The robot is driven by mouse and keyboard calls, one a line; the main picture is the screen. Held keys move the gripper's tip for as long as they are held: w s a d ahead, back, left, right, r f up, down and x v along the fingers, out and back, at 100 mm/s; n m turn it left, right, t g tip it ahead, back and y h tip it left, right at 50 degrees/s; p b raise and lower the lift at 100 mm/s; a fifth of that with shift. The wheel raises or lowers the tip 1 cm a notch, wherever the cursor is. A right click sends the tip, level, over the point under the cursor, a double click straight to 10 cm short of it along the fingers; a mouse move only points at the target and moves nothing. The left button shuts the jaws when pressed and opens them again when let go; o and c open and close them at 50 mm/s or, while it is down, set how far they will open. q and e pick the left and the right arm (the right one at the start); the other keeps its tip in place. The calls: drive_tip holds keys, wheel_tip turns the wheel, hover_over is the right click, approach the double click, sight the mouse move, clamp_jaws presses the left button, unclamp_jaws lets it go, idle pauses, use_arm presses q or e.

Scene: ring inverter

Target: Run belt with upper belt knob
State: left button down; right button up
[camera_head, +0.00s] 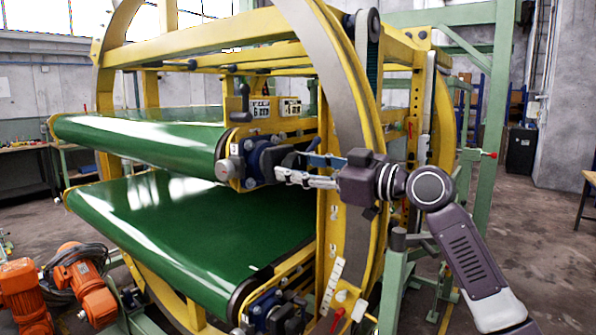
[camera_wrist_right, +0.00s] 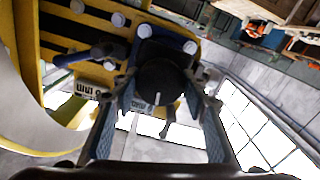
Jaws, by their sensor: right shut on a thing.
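The upper belt knob is a round black knob with a white mark. It shows in the right wrist view (camera_wrist_right: 162,82), between the two fingers. My right gripper (camera_head: 285,168) reaches in from the right in the head view, at the roller end of the upper green belt (camera_head: 140,135). It is shut on the knob, which its fingers mostly hide in the head view. Behind the knob is a blue bearing block (camera_head: 258,160) on a yellow plate. My left gripper is not in view.
A large yellow ring frame (camera_head: 372,110) stands close behind my right gripper. A lower green belt (camera_head: 190,220) lies beneath, with another blue bearing block (camera_head: 268,312) at its end. Orange motors (camera_head: 92,297) sit at the lower left. Open floor lies at the right.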

drive_tip(key=shift+f+n, duration=0.1)
drive_tip(key=shift+n, duration=0.4)
drive_tip(key=o, duration=1.2)
drive_tip(key=shift+c, duration=0.2)
drive_tip(key=v, duration=1.2)
